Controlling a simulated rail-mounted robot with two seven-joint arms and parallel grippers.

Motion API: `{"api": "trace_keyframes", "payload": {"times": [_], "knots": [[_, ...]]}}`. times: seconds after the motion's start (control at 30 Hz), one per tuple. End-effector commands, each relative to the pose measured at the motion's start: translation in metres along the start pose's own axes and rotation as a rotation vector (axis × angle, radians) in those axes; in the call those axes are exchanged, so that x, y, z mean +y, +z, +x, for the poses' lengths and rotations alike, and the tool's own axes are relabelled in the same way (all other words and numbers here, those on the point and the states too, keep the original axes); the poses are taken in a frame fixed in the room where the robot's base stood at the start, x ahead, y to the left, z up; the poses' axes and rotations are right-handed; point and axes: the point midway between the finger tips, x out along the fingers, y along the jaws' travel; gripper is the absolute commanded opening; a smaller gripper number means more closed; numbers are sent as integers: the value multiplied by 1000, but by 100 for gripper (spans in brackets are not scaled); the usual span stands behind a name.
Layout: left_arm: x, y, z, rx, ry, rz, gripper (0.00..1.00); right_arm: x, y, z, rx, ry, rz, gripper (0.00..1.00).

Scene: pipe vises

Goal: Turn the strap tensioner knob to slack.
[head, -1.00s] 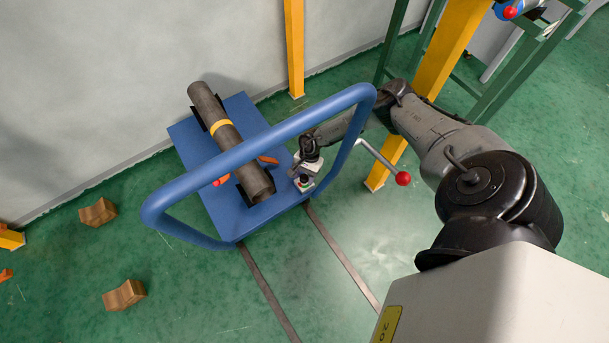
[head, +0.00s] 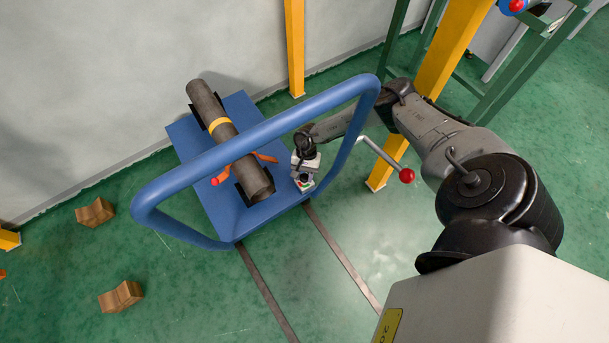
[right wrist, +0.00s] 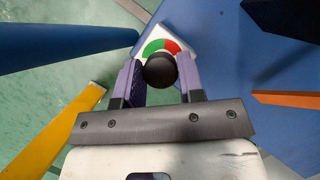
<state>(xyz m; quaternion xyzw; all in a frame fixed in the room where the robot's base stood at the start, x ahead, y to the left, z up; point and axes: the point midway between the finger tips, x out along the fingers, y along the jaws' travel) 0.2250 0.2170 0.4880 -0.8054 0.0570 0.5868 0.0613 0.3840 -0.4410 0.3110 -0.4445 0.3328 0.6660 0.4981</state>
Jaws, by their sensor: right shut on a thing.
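The tensioner knob (right wrist: 160,70) is a round black knob on a white dial plate with a green and a red sector (right wrist: 157,47), in the right wrist view. My right gripper (right wrist: 161,76) has its two purple fingers on either side of the knob, shut on it. In the head view, my right gripper (head: 304,178) is at the right edge of the blue cart's deck, over the small dial plate. I cannot make out a pointer on the knob. My left gripper is in neither view.
The blue cart (head: 186,138) carries a dark pipe (head: 206,100) with a yellow band and orange strap parts (head: 265,158). Its blue handle loop (head: 240,150) arches close to my right forearm. A red-balled lever (head: 407,175) and yellow post (head: 385,165) stand right. Wooden blocks (head: 121,296) lie left.

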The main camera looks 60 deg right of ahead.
Motion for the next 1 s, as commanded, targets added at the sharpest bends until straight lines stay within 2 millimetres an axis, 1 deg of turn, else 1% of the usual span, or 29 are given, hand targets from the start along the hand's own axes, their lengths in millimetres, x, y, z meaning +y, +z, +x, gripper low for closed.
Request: {"api": "trace_keyframes", "payload": {"times": [0.03,0.07,0.3,0.53,0.67,0.77,1.0], "knots": [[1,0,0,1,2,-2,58,0,0,0,2,0,0,12],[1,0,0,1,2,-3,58,0,-1,0,2,0,0,37],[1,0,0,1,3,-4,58,0,0,0,1,-1,1,60],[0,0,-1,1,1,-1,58,0,0,-1,1,-1,2,60],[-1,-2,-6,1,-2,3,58,0,0,-10,1,-2,2,60],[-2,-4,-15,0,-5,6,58,0,1,-26,2,-3,3,60],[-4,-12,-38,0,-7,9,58,0,1,-75,2,-2,3,60]]}}
